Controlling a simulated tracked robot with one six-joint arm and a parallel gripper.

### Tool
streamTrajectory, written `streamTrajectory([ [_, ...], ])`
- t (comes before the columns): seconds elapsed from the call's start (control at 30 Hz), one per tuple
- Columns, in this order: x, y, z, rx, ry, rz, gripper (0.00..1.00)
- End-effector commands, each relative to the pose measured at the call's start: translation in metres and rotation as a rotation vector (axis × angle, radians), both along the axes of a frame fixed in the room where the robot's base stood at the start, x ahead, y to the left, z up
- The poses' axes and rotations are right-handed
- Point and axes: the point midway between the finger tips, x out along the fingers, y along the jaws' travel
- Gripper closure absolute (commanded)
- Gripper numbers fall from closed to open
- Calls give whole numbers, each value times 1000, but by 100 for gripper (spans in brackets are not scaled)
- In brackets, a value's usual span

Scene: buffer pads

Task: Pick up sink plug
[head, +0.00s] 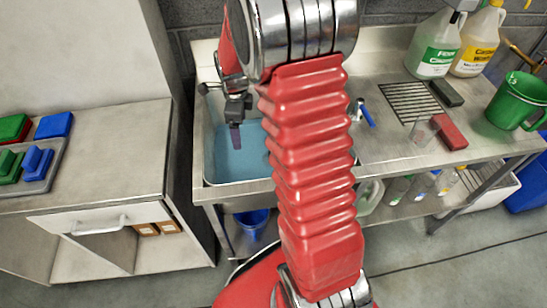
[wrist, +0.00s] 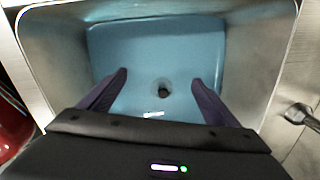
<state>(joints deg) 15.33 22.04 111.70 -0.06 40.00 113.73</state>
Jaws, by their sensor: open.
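The sink basin (head: 208,172) holds blue water (head: 235,160), and the basin's metal wall shows around the water in the wrist view (wrist: 260,50). A small dark sink plug (wrist: 164,94) lies at the bottom under the water, near the middle of the wrist view. My gripper (wrist: 158,78) is open with purple fingers wide apart. The plug shows between the two fingers, with nothing held. In the head view my gripper (head: 236,140) hangs over the basin. The plug cannot be made out there, and my red arm hides the basin's right part.
The steel counter right of the basin holds a drain grate (head: 410,102), a red block (head: 449,132), a dark block (head: 447,92), a green jug (head: 517,101) and bottles (head: 434,45). A tap (wrist: 300,115) stands beside the basin. A cabinet (head: 90,160) is at left.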

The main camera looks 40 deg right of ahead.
Motion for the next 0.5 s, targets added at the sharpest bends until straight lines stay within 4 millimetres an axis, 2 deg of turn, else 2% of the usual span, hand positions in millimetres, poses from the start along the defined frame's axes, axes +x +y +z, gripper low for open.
streamTrajectory([
  [0.03, -5, -17, -11, 8, 17, -63, 17],
  [0.1, -10, -39, -24, 18, 38, -143, 17],
  [0.23, -18, -74, -41, 33, 69, -248, 17],
  [0.37, -25, -97, -51, 42, 92, -304, 17],
  [0.5, -27, -104, -54, 46, 100, -322, 17],
])
